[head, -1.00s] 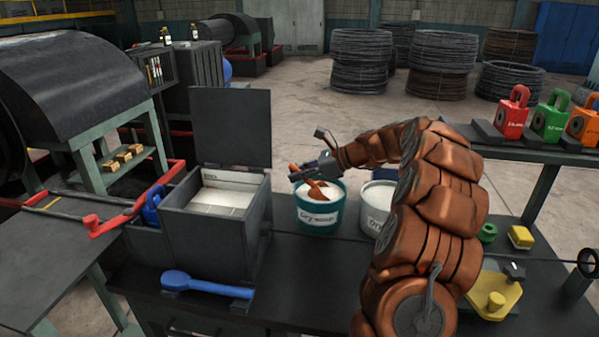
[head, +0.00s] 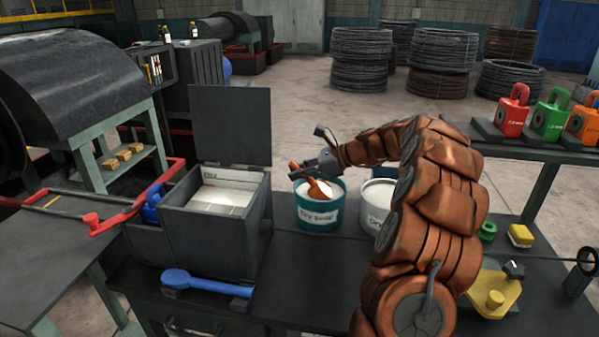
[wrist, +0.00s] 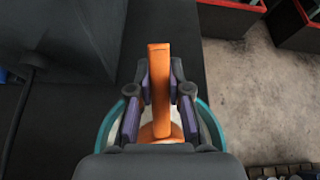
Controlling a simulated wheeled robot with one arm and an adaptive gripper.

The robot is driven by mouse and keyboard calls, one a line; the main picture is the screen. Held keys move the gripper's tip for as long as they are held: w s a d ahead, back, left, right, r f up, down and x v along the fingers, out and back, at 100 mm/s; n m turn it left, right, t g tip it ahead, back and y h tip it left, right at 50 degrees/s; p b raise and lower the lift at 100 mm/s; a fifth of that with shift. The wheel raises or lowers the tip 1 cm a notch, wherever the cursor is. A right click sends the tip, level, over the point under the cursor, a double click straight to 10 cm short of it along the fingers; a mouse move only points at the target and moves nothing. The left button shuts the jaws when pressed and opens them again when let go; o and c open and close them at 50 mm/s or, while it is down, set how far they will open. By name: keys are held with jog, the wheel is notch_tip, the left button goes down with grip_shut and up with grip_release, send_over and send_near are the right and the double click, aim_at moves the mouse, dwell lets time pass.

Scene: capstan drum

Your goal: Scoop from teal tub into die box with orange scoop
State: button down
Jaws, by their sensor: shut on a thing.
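The teal tub (head: 320,215) stands on the dark bench and holds white powder. The orange scoop (head: 318,190) is at the tub's mouth, its bowl over or in the powder; I cannot tell how deep. My gripper (head: 308,171) is shut on the scoop's handle. In the wrist view the orange handle (wrist: 159,90) is between the two finger pads (wrist: 160,108), with the teal tub's rim (wrist: 210,117) below. The die box (head: 215,235) is a grey box left of the tub, with its lid (head: 231,125) standing open and pale contents inside.
A white tub (head: 376,205) stands close to the right of the teal tub. A blue scoop (head: 205,283) lies in front of the die box. The raised lid stands behind the box. Red, green and orange blocks (head: 550,122) sit on the right shelf.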

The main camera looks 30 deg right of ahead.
jog(key=shift+r, duration=0.15)
dwell(0.3)
notch_tip(320, 180, up, 7)
jog(key=p, duration=0.7)
jog(key=shift+r, duration=0.2)
jog(key=shift+r+p, duration=0.25)
jog(key=shift+p, duration=0.45)
jog(key=g+h+p, duration=0.1)
jog(key=h+p, duration=0.1)
jog(key=p, duration=0.1)
jog(key=shift+r, duration=0.15)
jog(key=shift+g+h, duration=0.3)
jog(key=shift+g, duration=0.1)
jog(key=shift+n+g+h, duration=0.3)
jog(key=shift+g+h, duration=0.6)
jog(key=shift+h, duration=0.4)
